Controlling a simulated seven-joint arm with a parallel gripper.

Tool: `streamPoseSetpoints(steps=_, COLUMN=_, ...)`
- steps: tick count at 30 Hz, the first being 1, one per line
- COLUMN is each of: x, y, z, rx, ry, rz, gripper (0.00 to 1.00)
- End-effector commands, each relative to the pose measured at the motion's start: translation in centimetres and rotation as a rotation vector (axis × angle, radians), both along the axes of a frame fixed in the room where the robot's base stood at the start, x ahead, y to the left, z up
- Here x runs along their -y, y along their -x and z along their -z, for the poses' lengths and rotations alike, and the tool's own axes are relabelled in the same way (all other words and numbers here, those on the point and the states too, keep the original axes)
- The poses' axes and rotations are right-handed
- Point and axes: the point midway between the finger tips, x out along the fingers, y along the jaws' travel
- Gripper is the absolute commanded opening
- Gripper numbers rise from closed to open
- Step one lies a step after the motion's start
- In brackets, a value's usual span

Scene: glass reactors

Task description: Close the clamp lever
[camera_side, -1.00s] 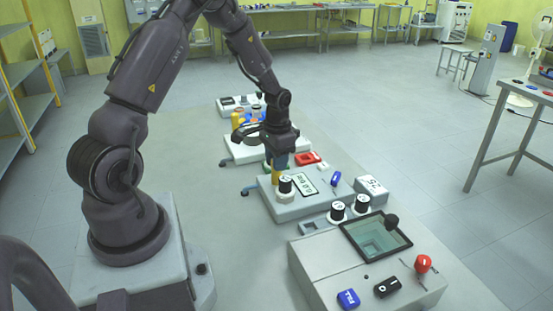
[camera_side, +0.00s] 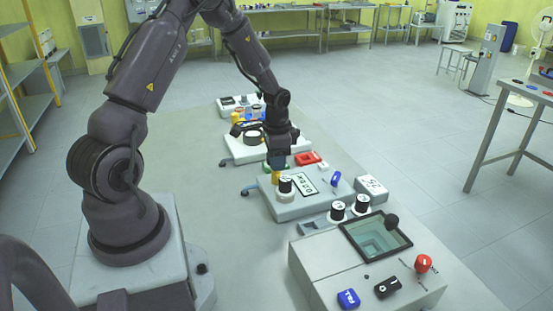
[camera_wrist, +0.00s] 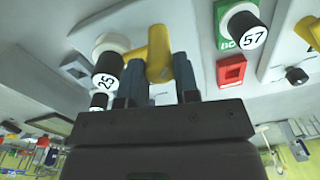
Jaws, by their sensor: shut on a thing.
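A yellow handle (camera_wrist: 158,50), which appears to be the clamp lever, stands on the grey device (camera_side: 312,203) in the middle of the bench. My gripper (camera_wrist: 160,88) is shut on this handle, with one blue-grey finger on each side of it in the wrist view. In the side view my gripper (camera_side: 277,163) points down from above, and only the lower end of the yellow handle (camera_side: 276,178) shows below the fingers. The handle's angle is hard to tell from these views.
A display (camera_side: 305,184), a blue knob (camera_side: 335,179) and a red block (camera_side: 307,159) are nearby. A box with a glass window (camera_side: 376,238) stands in front.

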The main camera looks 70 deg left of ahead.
Motion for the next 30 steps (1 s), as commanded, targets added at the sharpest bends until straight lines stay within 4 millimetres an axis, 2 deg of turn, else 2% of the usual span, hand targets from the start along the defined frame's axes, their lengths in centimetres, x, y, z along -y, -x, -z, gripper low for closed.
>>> streamPoseSetpoints(steps=2, x=0.0, y=0.0, z=-0.1, rx=0.000, ry=-0.001, rz=0.002, gripper=0.05)
streamPoseSetpoints(steps=3, x=0.0, y=0.0, z=-0.1, rx=0.000, ry=-0.001, rz=0.002, gripper=0.31)
streamPoseSetpoints(steps=6, x=0.0, y=0.0, z=-0.1, rx=0.001, ry=-0.001, rz=0.002, gripper=0.54)
streamPoseSetpoints(steps=17, x=0.0, y=-0.1, z=-0.6, rx=0.002, ry=-0.002, rz=0.000, gripper=0.55)
streamPoseSetpoints(steps=20, x=0.0, y=-0.1, z=-1.8, rx=0.004, ry=-0.003, rz=0.000, gripper=0.55)
streamPoseSetpoints(steps=30, x=0.2, y=0.0, z=-9.2, rx=0.005, ry=-0.004, rz=0.000, gripper=0.55)
